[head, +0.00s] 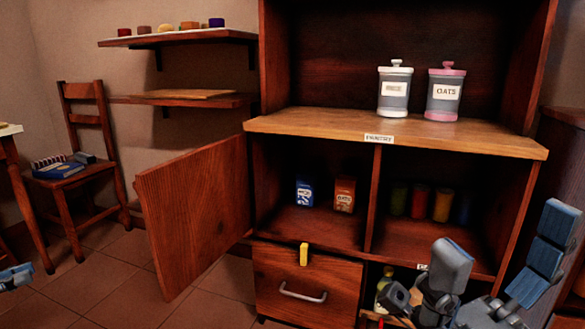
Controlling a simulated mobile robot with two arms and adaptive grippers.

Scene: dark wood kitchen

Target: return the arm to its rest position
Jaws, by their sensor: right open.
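My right gripper (492,265) is in the lower right, in front of the cabinet's lower right part. Its fingers are spread apart and I see nothing held between them. Only a small bluish tip of my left gripper (15,277) shows at the left edge, low, below the chair. The rest of it is out of the picture, so whether it is open cannot be told.
The wooden cabinet (270,124) has its left door (195,215) swung open into the room. Two lidded jars (395,92) stand on its counter. A bottle (384,282) is partly hidden beside my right gripper. A chair (88,130) stands left; floor (110,260) between is clear.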

